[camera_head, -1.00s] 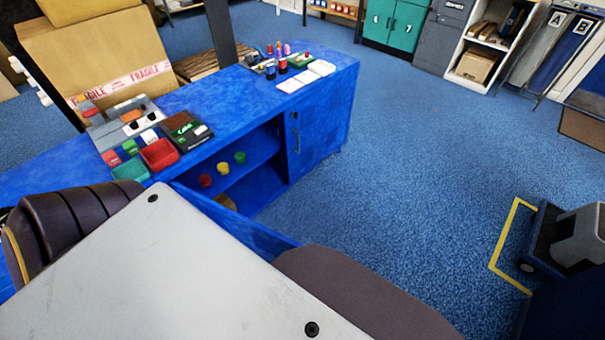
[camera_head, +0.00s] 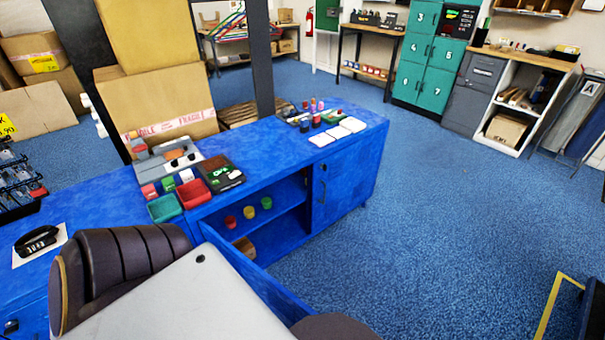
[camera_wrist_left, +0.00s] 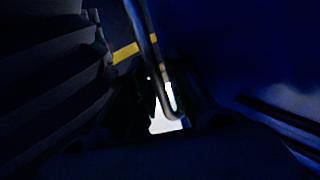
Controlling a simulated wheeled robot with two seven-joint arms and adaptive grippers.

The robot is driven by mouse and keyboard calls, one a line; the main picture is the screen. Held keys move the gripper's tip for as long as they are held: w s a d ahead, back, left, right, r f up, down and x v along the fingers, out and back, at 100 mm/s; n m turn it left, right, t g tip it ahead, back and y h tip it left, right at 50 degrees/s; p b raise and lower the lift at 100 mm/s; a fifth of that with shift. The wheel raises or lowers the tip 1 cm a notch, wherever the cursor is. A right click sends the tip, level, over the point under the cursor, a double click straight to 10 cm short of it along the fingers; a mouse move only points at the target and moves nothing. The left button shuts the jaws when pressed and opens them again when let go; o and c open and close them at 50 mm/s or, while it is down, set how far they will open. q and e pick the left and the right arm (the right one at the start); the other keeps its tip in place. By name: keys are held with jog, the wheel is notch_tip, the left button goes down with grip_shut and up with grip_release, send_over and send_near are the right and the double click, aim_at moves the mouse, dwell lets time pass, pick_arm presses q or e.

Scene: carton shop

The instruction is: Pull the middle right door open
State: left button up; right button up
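The blue counter (camera_head: 90,195) has an open compartment in its front. A blue door (camera_head: 255,280) stands swung out at the compartment's left side, its lower end partly hidden by my body. To the right, another blue door (camera_head: 332,185) with a dark handle (camera_head: 321,193) is shut. Which one the task names is not certain. In the dark left wrist view, a curved bar like a handle (camera_wrist_left: 155,65) runs down between the fingers of my left gripper (camera_wrist_left: 167,118), beside a blue surface (camera_wrist_left: 275,90). Contact is unclear. In the head view my left gripper is hidden; my right gripper is not visible.
Coloured cups (camera_head: 249,212) stand inside the compartment. Bins (camera_head: 165,208), a card terminal (camera_head: 217,174) and a phone (camera_head: 40,240) are on the counter. Cartons (camera_head: 165,100) stand behind it. The blue carpet (camera_head: 440,210) to the right is mostly clear.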

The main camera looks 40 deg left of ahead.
pick_arm(q)
jog(key=v, duration=1.2)
dwell(0.3)
jog(key=shift+d, duration=0.1)
dwell(0.5)
